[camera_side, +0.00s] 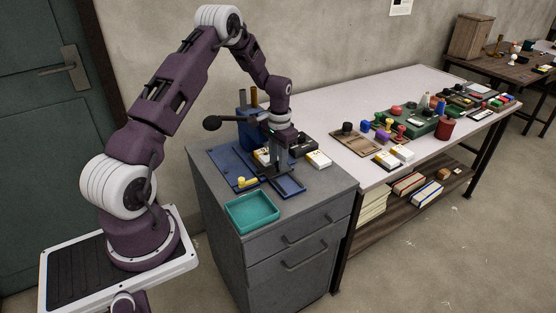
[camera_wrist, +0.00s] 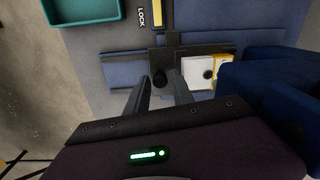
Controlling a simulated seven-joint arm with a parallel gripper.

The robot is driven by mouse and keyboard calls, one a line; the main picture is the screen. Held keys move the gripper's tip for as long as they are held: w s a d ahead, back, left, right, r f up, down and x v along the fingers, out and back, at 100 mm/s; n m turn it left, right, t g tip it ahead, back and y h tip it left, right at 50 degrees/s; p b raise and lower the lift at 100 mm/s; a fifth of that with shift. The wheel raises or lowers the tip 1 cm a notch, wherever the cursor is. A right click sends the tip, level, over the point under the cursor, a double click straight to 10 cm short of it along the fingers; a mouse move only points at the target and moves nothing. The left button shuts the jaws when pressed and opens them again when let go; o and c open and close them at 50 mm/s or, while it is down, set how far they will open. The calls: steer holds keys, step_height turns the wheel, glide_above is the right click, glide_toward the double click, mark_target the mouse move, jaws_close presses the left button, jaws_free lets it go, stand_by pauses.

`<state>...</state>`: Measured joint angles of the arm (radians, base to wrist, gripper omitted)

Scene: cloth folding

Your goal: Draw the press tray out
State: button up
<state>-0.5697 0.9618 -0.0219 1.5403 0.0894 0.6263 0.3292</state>
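The blue press (camera_side: 250,132) stands on the grey cabinet, with a black ball on its side lever. Its flat blue slide (camera_side: 289,187) lies low at the front; in the wrist view a blue rail (camera_wrist: 125,74) crosses beside a dark plate with a round black knob (camera_wrist: 159,79). I cannot tell exactly where the tray's edges lie. A yellow handle (camera_side: 247,182) is by the press; a yellow bar beside the word LOCK shows in the wrist view (camera_wrist: 157,14). My gripper (camera_wrist: 163,86) is open above the plate, its fingers apart near the knob. Contact cannot be told.
An empty teal tray (camera_side: 252,212) sits at the cabinet's front edge. A white and yellow box (camera_wrist: 198,72) is right of the knob. Another white box (camera_side: 318,159) lies at the right. The long table (camera_side: 385,100) beyond holds stamps and boxes.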

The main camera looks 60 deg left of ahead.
steer(key=shift+f, duration=0.1)
jaws_close()
stand_by(1.3)
